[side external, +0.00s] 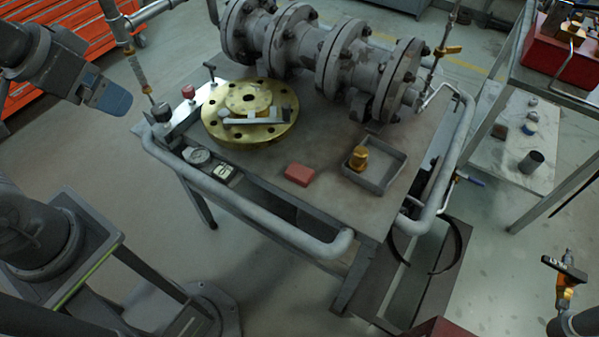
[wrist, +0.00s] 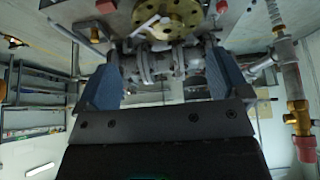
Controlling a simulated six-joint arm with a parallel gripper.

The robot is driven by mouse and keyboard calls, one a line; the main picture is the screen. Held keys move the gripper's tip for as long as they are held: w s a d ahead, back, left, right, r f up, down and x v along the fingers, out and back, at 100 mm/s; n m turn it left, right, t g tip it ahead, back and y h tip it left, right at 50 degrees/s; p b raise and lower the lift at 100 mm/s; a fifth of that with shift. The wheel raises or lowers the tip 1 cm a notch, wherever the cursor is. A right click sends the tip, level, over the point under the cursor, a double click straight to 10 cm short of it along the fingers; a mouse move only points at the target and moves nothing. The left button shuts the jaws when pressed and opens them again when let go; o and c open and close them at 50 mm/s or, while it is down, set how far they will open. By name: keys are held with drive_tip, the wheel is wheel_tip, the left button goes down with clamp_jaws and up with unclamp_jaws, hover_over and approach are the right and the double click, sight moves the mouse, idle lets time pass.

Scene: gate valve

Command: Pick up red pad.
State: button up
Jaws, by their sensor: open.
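The red pad (side external: 299,174) lies flat on the front part of the bench top, between the brass flange disc (side external: 250,112) and a grey tray (side external: 394,181). In the wrist view a small reddish block (wrist: 107,6) at the top edge, partly cut off, looks like the pad. My gripper (side external: 112,98) is at the upper left of the side view, off the bench's left side and well apart from the pad. In the wrist view my gripper (wrist: 161,62) shows two blue fingers spread wide with nothing held between them.
A brass fitting (side external: 358,157) stands in the tray. A large grey gate valve (side external: 315,55) fills the back of the bench. A pipe rail (side external: 245,205) runs along the front edge. Gauges (side external: 199,156) and a red knob (side external: 188,92) sit at the left. Bare bench surrounds the pad.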

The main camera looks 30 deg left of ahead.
drive_tip(key=g, duration=0.6)
hover_over(300, 171)
wheel_tip(300, 171, down, 17)
drive_tip(key=f, duration=0.8)
drive_tip(key=shift+s+d+f, duration=0.1)
drive_tip(key=shift+s, duration=0.15)
drive_tip(key=shift+w+f, duration=0.2)
drive_tip(key=shift+f, duration=2.75)
drive_tip(key=shift+c, duration=0.2)
